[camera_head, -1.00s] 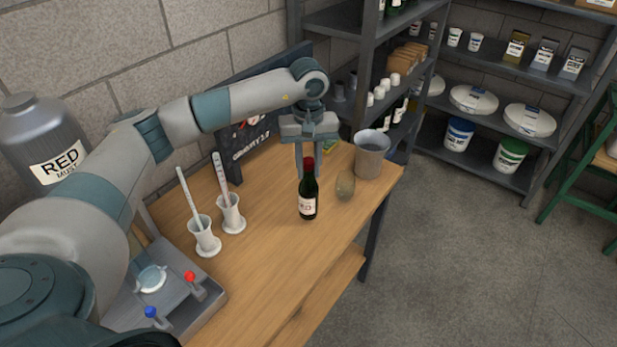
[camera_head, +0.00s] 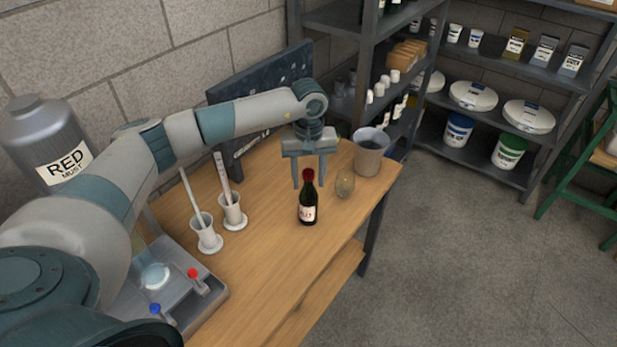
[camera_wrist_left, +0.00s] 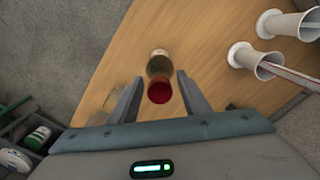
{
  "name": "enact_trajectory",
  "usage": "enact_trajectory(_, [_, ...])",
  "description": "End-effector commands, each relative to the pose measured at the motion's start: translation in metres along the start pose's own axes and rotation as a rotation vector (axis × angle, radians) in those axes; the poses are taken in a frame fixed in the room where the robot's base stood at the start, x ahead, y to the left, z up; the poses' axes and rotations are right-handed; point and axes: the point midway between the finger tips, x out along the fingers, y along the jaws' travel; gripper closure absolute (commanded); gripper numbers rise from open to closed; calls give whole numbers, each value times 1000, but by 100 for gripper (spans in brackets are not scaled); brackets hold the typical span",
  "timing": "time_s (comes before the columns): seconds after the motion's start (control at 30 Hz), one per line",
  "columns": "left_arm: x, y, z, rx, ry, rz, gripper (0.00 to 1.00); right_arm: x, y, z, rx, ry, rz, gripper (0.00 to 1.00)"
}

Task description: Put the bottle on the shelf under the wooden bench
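The bottle (camera_head: 308,203) is dark with a red cap and a pale label. It stands upright on the wooden bench (camera_head: 262,262). My left gripper (camera_head: 309,186) is open and points down just behind the bottle's top in the head view. In the left wrist view, the bottle's red cap (camera_wrist_left: 159,90) lies between the two open fingers (camera_wrist_left: 157,92), with a gap on each side. The shelf under the bench (camera_head: 330,290) shows as a wooden board below the bench top at its right side. My right gripper is not in view.
A clear glass (camera_head: 345,184) stands close right of the bottle, with a grey bucket (camera_head: 370,153) behind it. Two white cylinders (camera_head: 232,211) with stems stand left. A grey tray (camera_head: 215,300) sits at the near left. Open floor (camera_head: 440,260) lies right of the bench.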

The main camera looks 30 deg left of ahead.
Motion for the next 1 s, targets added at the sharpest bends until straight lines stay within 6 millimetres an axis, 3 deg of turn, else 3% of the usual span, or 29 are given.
enact_trajectory(0.5, [-8,1,-1,0,2,2,58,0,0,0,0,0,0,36])
enact_trajectory(0.67, [-27,1,-1,0,4,3,58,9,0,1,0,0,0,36])
enact_trajectory(1.0, [-87,1,-1,0,4,3,58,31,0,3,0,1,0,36])
